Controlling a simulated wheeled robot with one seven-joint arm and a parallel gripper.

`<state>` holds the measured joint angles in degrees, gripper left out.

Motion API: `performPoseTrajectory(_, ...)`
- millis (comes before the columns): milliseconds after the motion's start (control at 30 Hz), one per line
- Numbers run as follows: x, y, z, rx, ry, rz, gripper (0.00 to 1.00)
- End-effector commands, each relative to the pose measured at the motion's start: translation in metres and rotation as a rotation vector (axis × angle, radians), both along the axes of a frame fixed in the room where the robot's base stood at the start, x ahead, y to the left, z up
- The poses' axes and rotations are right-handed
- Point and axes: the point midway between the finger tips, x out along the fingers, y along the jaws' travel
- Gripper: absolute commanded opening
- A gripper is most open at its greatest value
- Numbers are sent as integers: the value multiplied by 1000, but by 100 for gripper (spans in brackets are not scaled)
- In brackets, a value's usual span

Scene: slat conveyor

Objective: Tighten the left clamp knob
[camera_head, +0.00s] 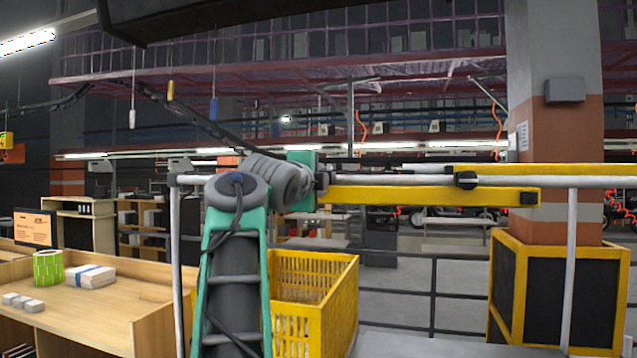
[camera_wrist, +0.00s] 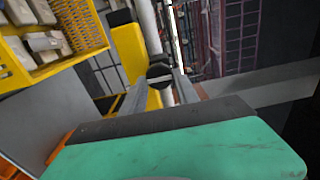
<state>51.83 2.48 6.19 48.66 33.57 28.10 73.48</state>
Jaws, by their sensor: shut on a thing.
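The left clamp knob (camera_wrist: 159,72) is dark and round with a slot-like line across its face. In the wrist view it sits between my gripper's (camera_wrist: 160,84) two grey fingers, which are closed on its sides. In the head view my gripper (camera_head: 319,181) meets the left end of the yellow guide bar (camera_head: 430,194), and the left knob is mostly hidden there. The right clamp knob (camera_head: 466,180) is black and stands farther along the pale rail (camera_head: 410,178), clear of my gripper.
A yellow perforated crate (camera_head: 312,300) stands below my arm; boxes show in a yellow crate (camera_wrist: 92,22) in the wrist view. A white post (camera_head: 570,270) stands at the right. A wooden desk (camera_head: 95,310) with a green roll (camera_head: 48,267) is at the left.

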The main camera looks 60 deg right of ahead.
Motion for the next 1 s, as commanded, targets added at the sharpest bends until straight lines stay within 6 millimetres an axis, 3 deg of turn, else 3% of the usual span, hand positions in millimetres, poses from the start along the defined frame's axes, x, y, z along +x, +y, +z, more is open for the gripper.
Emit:
performPoseTrajectory(267, 0, 0, -1, 1, -2, -1, 0)
performPoseTrajectory(300, 0, 0, -1, 1, -2, -1, 37)
performPoseTrajectory(567, 0, 0, 0, 1, -1, 0, 58)
performPoseTrajectory(833, 0, 2, 0, 0, -1, 1, 58)
performPoseTrajectory(1000, -3, 27, -2, -2, -3, 4, 58)
